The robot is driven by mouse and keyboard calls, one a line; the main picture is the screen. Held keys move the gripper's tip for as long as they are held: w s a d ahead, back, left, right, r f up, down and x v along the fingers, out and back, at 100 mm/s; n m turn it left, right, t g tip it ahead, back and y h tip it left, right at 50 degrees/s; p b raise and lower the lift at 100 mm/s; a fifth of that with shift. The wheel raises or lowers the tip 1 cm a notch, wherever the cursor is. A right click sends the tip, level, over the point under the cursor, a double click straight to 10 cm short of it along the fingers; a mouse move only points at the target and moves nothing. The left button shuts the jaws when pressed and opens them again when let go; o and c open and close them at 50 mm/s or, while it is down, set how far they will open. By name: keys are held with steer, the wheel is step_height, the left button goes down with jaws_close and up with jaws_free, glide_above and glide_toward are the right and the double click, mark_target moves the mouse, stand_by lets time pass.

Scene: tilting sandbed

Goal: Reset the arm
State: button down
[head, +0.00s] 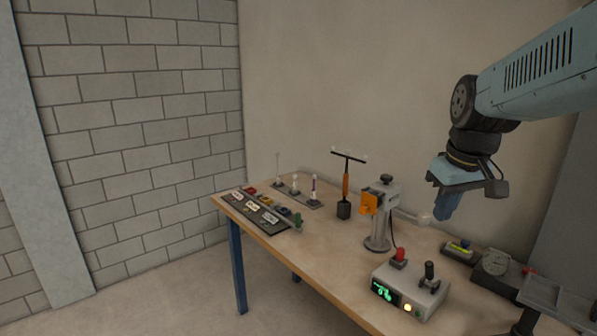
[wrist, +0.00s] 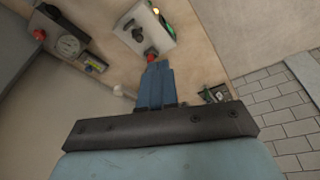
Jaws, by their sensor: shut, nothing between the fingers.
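My arm reaches in from the right in the head view. My gripper (head: 442,212) points down above the right part of the wooden table (head: 330,262), behind the control box (head: 408,290). In the wrist view my gripper (wrist: 158,66) shows blue fingers pressed together with nothing between them. Its tips appear close to a red knob (wrist: 151,54) in that picture, but I cannot tell the distance.
A grey stand with an orange part (head: 370,203) is left of my gripper. A dial gauge (head: 495,262) stands to the right, and it also shows in the wrist view (wrist: 68,45). The front middle of the table is clear.

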steer(key=s+a+m+t, duration=0.2)
steer(key=s+a, duration=0.2)
steer(key=s, duration=0.4)
steer(key=shift+s+r+m+t, duration=0.2)
steer(key=shift+s+m+t, duration=0.1)
steer(key=shift+s, duration=0.1)
steer(key=shift+a, duration=0.1)
